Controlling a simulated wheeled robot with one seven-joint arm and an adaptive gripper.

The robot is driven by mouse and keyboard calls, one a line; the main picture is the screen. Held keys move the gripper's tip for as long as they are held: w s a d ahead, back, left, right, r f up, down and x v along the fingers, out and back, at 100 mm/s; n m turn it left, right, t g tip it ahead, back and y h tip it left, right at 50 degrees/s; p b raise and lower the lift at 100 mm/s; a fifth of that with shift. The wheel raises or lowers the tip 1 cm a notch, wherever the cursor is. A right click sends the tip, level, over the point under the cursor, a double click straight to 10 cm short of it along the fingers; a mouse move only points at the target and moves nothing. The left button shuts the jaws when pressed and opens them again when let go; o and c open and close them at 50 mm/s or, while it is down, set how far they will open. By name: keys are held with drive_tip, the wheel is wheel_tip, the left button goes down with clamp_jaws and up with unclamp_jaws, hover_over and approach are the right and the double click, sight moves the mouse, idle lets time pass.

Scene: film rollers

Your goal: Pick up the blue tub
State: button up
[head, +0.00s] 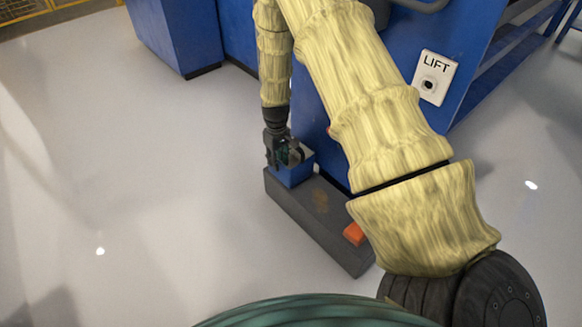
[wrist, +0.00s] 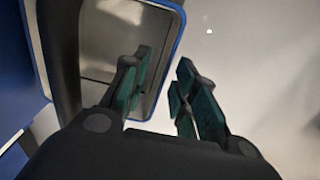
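The blue tub (head: 297,172) stands on the far end of a low dark grey platform (head: 300,212) in the head view. My gripper (head: 290,154) is over it, pointing down, and hides part of it. In the wrist view the tub's blue rim (wrist: 179,30) frames a greyish inside. My gripper (wrist: 164,60) is open there, with nothing gripped. One finger is over the tub's inside and the other is outside, with the rim between them in the picture. I cannot tell whether the fingertips are below the rim.
An orange block (head: 354,234) lies near the platform's near end, partly hidden by my arm. A blue machine with a LIFT sign (head: 434,77) stands behind my arm. A blue cabinet (head: 178,35) is at the back. The pale floor left of the platform is clear.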

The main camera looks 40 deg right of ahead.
sight(279, 178)
drive_tip(key=shift+s+a+f+b, duration=0.1)
drive_tip(key=shift+f+b, duration=1.75)
drive_tip(key=shift+f, duration=0.85)
clamp_jaws()
